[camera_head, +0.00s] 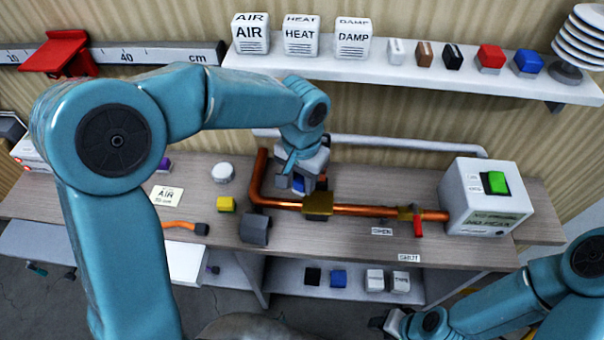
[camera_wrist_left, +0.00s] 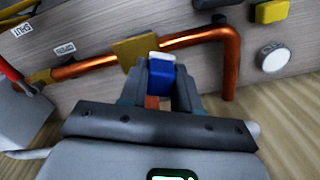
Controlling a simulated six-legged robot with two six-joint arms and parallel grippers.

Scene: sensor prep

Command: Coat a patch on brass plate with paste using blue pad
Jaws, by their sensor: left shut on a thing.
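The brass plate (camera_head: 318,206) sits on a copper pipe above the bench; it also shows in the left wrist view (camera_wrist_left: 128,48). My left gripper (camera_head: 297,186) is shut on the blue pad (camera_wrist_left: 161,82), beside the plate on the wall side. The pad shows a white end; I cannot tell whether that is paste or its own face. In the wrist view the pad's end overlaps the plate's edge, but contact is unclear. No patch of paste is discernible on the plate. My right gripper (camera_head: 384,322) is low at the right, its jaws too small to judge.
A round white tin (camera_head: 223,173), a yellow block (camera_head: 226,204) and a grey block (camera_head: 255,230) stand left of the pipe. A red-handled valve (camera_head: 417,222) and a white box with a green button (camera_head: 487,200) are at the right. A shelf (camera_head: 380,68) runs above.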

